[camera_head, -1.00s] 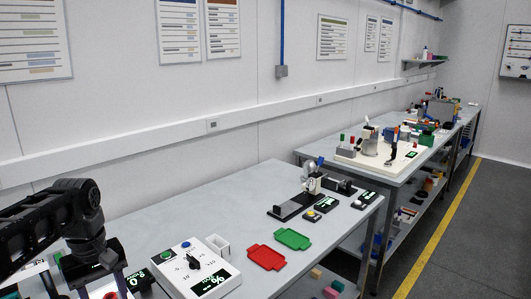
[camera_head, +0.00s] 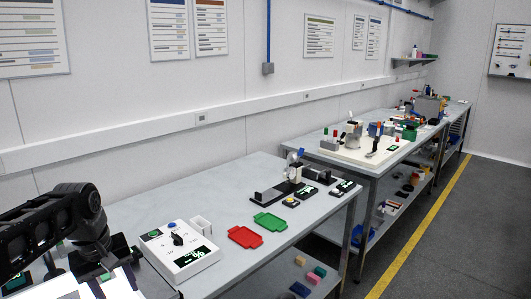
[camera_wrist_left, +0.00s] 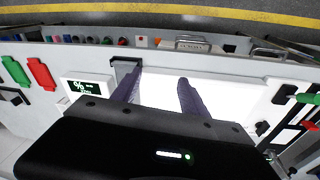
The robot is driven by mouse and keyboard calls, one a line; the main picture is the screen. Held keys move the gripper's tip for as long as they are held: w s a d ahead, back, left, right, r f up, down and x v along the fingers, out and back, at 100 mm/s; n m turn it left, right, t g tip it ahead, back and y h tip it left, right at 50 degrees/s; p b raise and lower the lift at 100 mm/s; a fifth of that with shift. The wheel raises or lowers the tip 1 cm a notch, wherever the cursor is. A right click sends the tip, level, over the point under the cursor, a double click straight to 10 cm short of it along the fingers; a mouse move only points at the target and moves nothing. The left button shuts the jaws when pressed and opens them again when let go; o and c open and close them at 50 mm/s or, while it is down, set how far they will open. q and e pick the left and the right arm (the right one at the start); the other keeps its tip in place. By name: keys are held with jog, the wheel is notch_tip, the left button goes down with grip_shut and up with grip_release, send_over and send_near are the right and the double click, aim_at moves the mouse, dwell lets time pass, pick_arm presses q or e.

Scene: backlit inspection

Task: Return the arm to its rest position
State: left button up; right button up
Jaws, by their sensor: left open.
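My left arm comes in at the lower left of the head view. Its gripper (camera_head: 98,287) is low at the bottom edge, over a bright white panel (camera_head: 62,286). In the left wrist view the gripper (camera_wrist_left: 158,86) has its two dark fingers apart, with nothing between them but the bright panel (camera_wrist_left: 230,92) behind. No held object shows. My right gripper is in neither view.
A white control box (camera_head: 180,250) with a dial and display stands right of the gripper. A red tray (camera_head: 245,237) and a green tray (camera_head: 270,222) lie beyond it. A dark-based fixture (camera_head: 277,193) stands farther back. Bare tabletop (camera_head: 190,205) lies along the wall.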

pick_arm(q)
jog(key=w+d+f+m+t+h, duration=0.1)
jog(key=w+d+f+m+t, duration=0.1)
jog(key=w+d+f, duration=0.4)
jog(key=w+d+f+m+t+h, duration=0.15)
jog(key=d+f, duration=0.25)
jog(key=f, duration=0.4)
jog(key=s+d+f+m, duration=0.25)
jog(key=d+f, duration=0.45)
jog(key=f, duration=0.4)
jog(key=s+d+f+g, duration=0.1)
jog(key=s+d+f, duration=0.3)
jog(key=s, duration=0.4)
jog(key=s+d+f+g+h, duration=0.1)
jog(key=s+d+f+g, duration=0.1)
jog(key=s+d+f, duration=0.2)
jog(key=s+d+f+g, duration=0.2)
jog(key=s+d+f, duration=0.3)
jog(key=s+f, duration=0.4)
jog(key=s, duration=0.5)
jog(key=shift+s+h, duration=0.15)
jog(key=shift+h, duration=0.2)
jog(key=shift+c, duration=0.2)
